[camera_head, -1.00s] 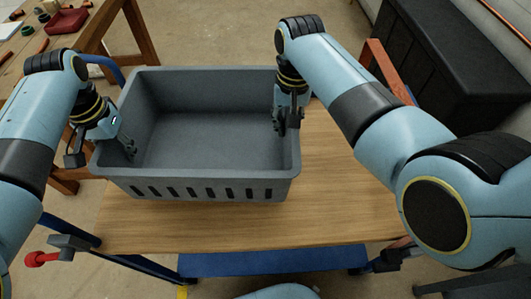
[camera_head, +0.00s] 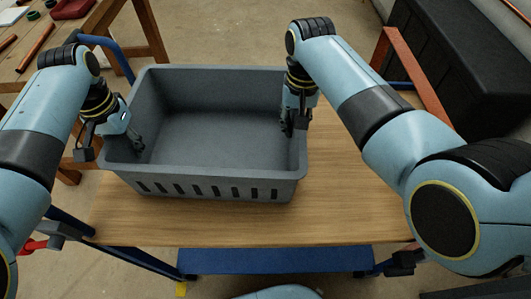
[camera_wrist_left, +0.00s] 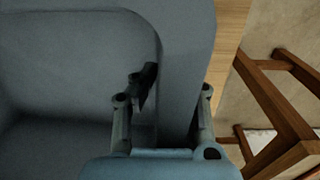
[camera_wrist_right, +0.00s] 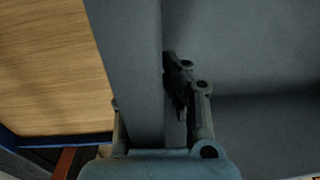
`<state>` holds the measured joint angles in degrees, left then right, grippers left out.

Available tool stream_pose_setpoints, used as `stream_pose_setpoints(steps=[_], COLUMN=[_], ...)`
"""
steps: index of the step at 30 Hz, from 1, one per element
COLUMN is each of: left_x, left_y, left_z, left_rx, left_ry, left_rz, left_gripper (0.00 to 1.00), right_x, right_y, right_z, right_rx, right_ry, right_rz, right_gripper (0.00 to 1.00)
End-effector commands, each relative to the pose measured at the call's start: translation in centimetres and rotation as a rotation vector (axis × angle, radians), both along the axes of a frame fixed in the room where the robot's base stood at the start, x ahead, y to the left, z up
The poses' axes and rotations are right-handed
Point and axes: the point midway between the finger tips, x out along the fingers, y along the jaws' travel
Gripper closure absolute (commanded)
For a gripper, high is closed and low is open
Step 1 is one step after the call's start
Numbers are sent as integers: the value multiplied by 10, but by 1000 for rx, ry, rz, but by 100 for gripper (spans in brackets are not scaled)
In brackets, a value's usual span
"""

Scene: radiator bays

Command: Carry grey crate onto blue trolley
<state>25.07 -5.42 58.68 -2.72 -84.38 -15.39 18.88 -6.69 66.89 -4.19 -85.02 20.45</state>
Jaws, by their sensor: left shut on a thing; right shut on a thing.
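The grey crate (camera_head: 215,185) is upright and empty, over the wooden top (camera_head: 250,225) of the blue trolley (camera_head: 275,261). I cannot tell whether its base touches the top. My left gripper (camera_head: 137,138) is shut on the crate's left wall; in the left wrist view the fingers (camera_wrist_left: 172,92) straddle the rim. My right gripper (camera_head: 289,122) is shut on the right wall, and the right wrist view shows its fingers (camera_wrist_right: 148,95) on both sides of that rim. The crate's underside is hidden.
A wooden workbench (camera_head: 75,40) with tools stands at the back left. A black chest (camera_head: 470,60) is at the back right, near an orange frame (camera_head: 425,85). A red knob (camera_head: 32,245) is at the lower left. The wooden top is bare in front and to the right.

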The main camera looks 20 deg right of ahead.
Motion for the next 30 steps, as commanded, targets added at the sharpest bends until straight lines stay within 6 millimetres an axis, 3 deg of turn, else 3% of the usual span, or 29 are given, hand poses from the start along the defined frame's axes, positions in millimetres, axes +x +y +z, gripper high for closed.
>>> stream_pose_setpoints(steps=[1,3,7,17,30], left_x=[1,0,0,1,2], left_y=[0,0,0,0,4], left_z=[-6,-3,-3,3,91], left_rx=[1,1,1,0,0], left_ry=[-1,0,0,-2,-3], left_rz=[0,0,0,0,0], left_gripper=[100,86,70,70,70], right_x=[1,0,0,0,0], right_y=[0,0,0,0,0], right_z=[-6,-3,-3,-3,-3], right_rx=[0,-1,-1,0,0], right_ry=[-1,0,0,0,0], right_rz=[0,0,0,0,0], right_gripper=[100,86,70,70,70])
